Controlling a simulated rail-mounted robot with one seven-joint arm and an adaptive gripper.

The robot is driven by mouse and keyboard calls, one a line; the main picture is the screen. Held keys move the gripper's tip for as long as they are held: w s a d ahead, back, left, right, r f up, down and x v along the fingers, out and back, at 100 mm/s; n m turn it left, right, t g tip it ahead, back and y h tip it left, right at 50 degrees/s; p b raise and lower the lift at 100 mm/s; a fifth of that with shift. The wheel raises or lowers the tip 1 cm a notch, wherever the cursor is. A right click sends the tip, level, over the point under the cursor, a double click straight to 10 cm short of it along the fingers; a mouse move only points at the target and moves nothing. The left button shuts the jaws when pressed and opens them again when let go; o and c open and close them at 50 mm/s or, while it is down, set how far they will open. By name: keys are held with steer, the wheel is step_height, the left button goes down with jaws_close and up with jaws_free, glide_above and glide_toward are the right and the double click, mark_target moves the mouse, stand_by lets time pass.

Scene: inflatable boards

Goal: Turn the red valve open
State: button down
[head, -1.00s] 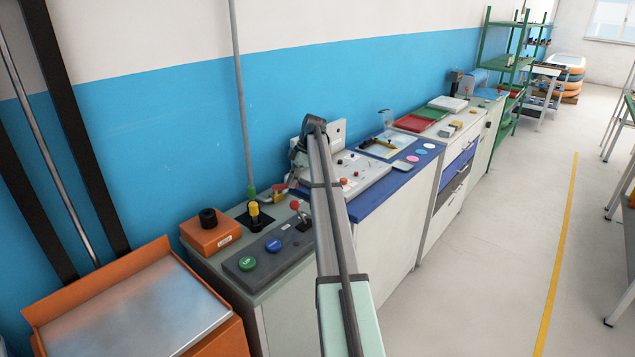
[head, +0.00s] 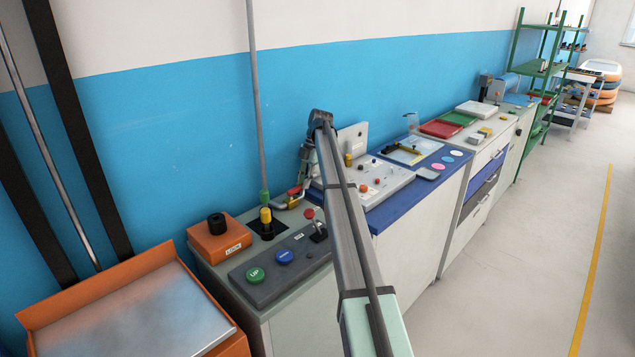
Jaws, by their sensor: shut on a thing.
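The red valve (head: 294,191) is a small red handle at the base of the green-footed vertical pipe, at the back of the grey-green cabinet. My gripper (head: 302,188) hangs down at the valve, just left of my arm, and is shut on the red handle. The fingers are small here and partly merge with the metal fitting below, so their exact hold is hard to see. My arm link crosses the middle of the view and hides what lies behind it.
A blue-topped bench (head: 395,206) adjoins at right. The floor is clear.

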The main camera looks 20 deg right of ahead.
stand_by(0.3)
steer(key=c, duration=1.1)
jaws_free()
steer(key=shift+d, duration=0.1)
